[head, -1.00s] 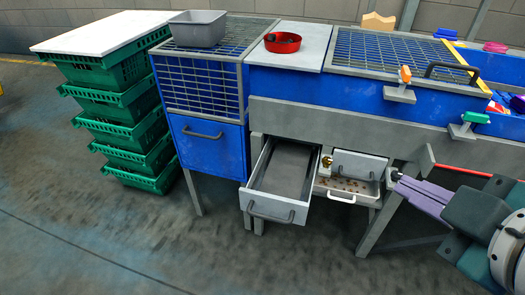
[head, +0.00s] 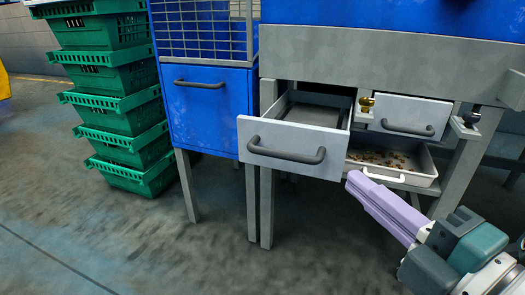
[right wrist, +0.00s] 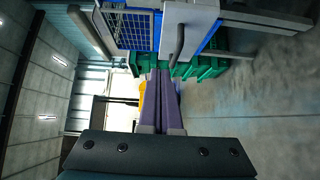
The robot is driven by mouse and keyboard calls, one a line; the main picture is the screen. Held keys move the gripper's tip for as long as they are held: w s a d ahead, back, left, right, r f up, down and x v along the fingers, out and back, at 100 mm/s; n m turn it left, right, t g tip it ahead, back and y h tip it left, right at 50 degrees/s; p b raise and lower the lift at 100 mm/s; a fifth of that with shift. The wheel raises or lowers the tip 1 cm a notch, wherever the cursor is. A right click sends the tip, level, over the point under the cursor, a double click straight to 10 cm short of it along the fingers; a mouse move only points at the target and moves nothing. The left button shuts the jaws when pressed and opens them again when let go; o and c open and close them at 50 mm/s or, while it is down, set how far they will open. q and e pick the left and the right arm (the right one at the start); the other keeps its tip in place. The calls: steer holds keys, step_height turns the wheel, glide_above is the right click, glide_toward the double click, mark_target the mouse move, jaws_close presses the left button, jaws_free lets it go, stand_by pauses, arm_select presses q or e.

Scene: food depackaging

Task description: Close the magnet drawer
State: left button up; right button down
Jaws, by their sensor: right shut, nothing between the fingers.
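A light grey drawer stands pulled out of the grey frame, its front panel (head: 268,163) with a dark bar handle (head: 287,151) towards me; it is the only drawer seen clearly open, so I take it as the magnet drawer. Its tray inside looks empty. My right gripper (head: 353,182), with purple fingers, is shut and empty, just right of and below the drawer's front right corner in the head view. In the right wrist view the shut fingers (right wrist: 159,76) point towards a grey panel with a dark handle (right wrist: 178,45). My left gripper is out of view.
Right of the drawer are a closed grey panel with a handle (head: 408,130), a brass knob (head: 367,102) and a shallow tray with brown bits (head: 354,168). A blue cabinet (head: 207,118) and stacked green crates (head: 107,75) stand left. Floor in front is clear.

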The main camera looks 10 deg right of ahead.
steer(key=b, duration=0.4)
glide_toward(305, 129)
steer(key=w+a, duration=0.3)
steer(key=a, duration=0.1)
steer(key=shift+w+d+f+b, duration=0.2)
steer(key=shift+w+d+b, duration=0.1)
steer(key=shift+w+d, duration=0.65)
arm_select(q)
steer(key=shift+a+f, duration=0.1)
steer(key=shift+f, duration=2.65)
arm_select(e)
steer(key=shift+w+d+r, duration=0.1)
steer(key=shift+w+d, duration=0.3)
steer(key=shift+w, duration=0.05)
